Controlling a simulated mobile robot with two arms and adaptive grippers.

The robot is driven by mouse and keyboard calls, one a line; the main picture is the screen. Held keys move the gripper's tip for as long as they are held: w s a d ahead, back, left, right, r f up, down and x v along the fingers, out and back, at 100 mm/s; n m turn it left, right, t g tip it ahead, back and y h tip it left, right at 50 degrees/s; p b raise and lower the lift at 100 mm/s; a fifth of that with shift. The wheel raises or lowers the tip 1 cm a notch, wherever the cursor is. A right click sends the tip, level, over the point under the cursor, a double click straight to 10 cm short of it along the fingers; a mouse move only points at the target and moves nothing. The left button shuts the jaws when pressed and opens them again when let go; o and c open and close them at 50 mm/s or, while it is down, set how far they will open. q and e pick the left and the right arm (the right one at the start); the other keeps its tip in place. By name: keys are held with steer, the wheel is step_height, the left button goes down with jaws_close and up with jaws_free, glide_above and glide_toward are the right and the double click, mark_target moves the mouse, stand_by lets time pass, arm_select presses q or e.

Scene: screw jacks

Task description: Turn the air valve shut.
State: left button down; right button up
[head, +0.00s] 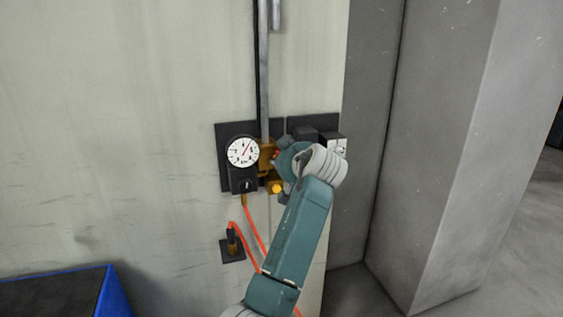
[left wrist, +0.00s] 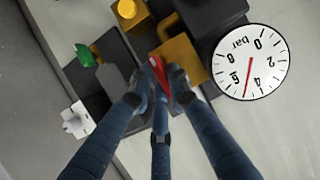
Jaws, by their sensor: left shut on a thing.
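The air valve has a brass body (left wrist: 182,60) and a red handle (left wrist: 158,70), both beside the pressure gauge (left wrist: 250,62). In the head view the brass body (head: 266,158) is just right of the gauge (head: 242,152), and only a bit of red shows. My left gripper (left wrist: 158,88) is shut on the red handle, with dark fingers on both sides of it. In the head view my left gripper (head: 285,160) is at the valve, and my wrist hides most of the handle. The gauge needle points to the upper right in the head view. My right gripper is not in view.
A yellow knob (head: 277,188) sits below the valve. A green part (left wrist: 84,55) and a small white box (left wrist: 75,120) are near my fingers. Orange hoses (head: 252,232) hang below. A grey pillar (head: 435,150) stands right, and a blue-edged box (head: 112,292) lower left.

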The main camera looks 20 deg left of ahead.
arm_select(q)
steer(key=shift+f, duration=0.15)
steer(key=c, duration=1.6)
jaws_free()
steer(key=shift+c, duration=0.2)
step_height(320, 180, up, 10)
steer(key=shift+d, duration=0.1)
